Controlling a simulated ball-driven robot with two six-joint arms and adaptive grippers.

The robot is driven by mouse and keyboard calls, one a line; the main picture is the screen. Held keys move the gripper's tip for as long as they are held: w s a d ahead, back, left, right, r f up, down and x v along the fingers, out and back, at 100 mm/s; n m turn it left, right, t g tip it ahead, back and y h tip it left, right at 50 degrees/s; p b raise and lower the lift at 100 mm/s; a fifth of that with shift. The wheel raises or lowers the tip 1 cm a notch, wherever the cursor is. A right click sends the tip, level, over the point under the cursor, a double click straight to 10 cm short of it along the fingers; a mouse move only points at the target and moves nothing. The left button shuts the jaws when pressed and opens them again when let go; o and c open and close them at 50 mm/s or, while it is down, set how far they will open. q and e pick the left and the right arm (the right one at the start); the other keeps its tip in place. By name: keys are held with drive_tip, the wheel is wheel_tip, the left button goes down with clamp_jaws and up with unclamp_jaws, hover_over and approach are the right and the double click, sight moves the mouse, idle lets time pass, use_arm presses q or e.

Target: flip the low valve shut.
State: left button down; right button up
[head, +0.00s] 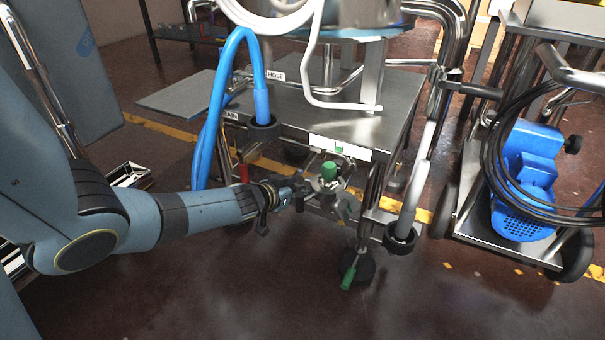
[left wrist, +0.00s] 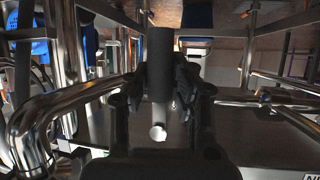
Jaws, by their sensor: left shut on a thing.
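A valve with a green grip (head: 330,172) sits low on the steel cart frame, under the label strip on the table's front edge. My left gripper (head: 338,204) is at this valve and shut on its handle; the fingers partly hide it. In the left wrist view a dark upright cylinder with a bright round end (left wrist: 158,132) stands between the fingers of my left gripper (left wrist: 163,88); its colour is lost in shadow. My right gripper is not in view.
A steel table (head: 385,125) stands above the valve. A blue hose (head: 217,115) loops down at the left, near a red handle (head: 243,172). A steel pipe (head: 416,185) comes down at the right. A blue pump (head: 527,185) sits on a trolley. The front floor is clear.

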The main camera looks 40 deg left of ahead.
use_arm(q)
drive_tip(key=shift+s+a+f, duration=0.15)
drive_tip(key=c, duration=1.3)
unclamp_jaws()
drive_tip(key=shift+o, duration=1)
drive_tip(key=v, duration=0.7)
drive_tip(key=shift+s+r, duration=0.15)
drive_tip(key=shift+r, duration=0.1)
